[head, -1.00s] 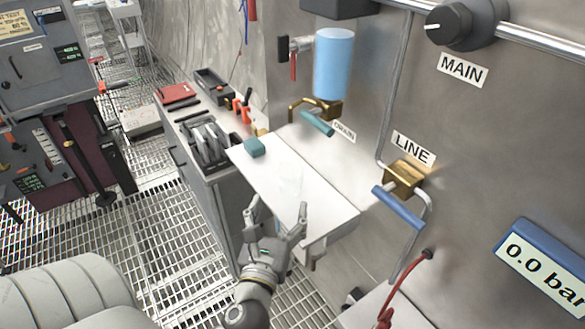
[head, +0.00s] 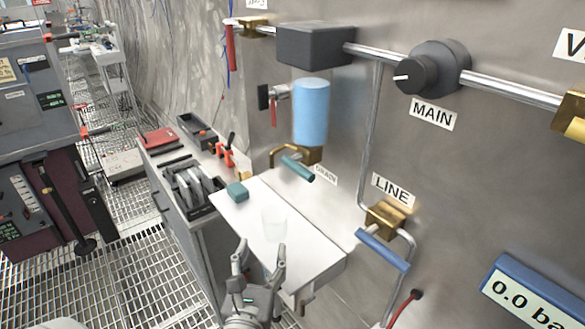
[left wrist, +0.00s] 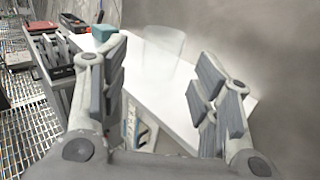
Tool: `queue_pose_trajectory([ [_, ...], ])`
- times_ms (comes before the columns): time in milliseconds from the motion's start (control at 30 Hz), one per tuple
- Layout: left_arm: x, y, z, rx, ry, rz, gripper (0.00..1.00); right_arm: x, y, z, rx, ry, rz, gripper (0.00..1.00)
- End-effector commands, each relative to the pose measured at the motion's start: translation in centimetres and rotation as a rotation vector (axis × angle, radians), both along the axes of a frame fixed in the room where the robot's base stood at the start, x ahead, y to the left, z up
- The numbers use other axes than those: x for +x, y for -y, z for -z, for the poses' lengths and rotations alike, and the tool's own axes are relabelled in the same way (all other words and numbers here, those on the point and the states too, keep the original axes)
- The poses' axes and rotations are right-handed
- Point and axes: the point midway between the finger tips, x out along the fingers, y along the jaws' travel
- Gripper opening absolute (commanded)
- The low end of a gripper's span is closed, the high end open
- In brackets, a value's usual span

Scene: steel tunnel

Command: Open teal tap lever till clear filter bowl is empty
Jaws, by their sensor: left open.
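The filter bowl (head: 311,112) is a clear cylinder on the steel wall, filled with blue in the head view. Below it sits a brass drain tap with a teal lever (head: 297,168), slanting down to the right, beside the DRAIN label. A clear, faint cup (head: 274,222) stands on the white shelf, left of and below the lever; it also shows in the left wrist view (left wrist: 163,52). My left gripper (head: 260,252) is open and empty, its fingers pointing toward the cup at the shelf's near edge. My right gripper is not in view.
The white shelf (head: 315,255) also holds a teal block (head: 236,191). A blue LINE lever (head: 382,250) is on the wall at right, below the MAIN knob (head: 428,72). A grey cabinet with tools (head: 190,190) stands left of the shelf.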

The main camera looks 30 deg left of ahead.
Motion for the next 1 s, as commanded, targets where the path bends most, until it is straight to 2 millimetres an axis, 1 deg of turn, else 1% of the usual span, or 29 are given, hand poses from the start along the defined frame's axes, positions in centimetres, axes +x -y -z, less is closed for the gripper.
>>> queue_pose_trajectory([
  [33, -0.2, -0.5, -0.6, 0.047, -0.003, -0.011, 0.46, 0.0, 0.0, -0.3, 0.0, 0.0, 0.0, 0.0],
  [167, -0.8, -2.4, -2.9, 0.261, -0.012, -0.06, 0.29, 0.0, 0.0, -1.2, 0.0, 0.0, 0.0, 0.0],
  [300, -1.7, -4.3, -6.3, 0.58, -0.026, -0.133, 0.11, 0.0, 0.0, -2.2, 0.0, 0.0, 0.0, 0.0],
  [400, -2.3, -5.2, -8.9, 0.815, -0.037, -0.186, 0.0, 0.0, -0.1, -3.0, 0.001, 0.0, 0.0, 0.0],
  [533, -3.1, -5.6, -12.0, 1.119, -0.049, -0.256, 0.0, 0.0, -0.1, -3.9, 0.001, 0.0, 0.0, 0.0],
  [700, -3.8, -5.1, -15.6, 1.517, -0.059, -0.349, 0.0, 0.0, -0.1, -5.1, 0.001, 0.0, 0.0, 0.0],
  [900, -4.4, -3.4, -18.7, 1.982, -0.058, -0.466, 0.0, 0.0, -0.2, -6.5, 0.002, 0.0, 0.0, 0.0],
  [1000, -4.6, -2.4, -19.6, 2.208, -0.049, -0.526, 0.0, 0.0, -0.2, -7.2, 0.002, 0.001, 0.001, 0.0],
])
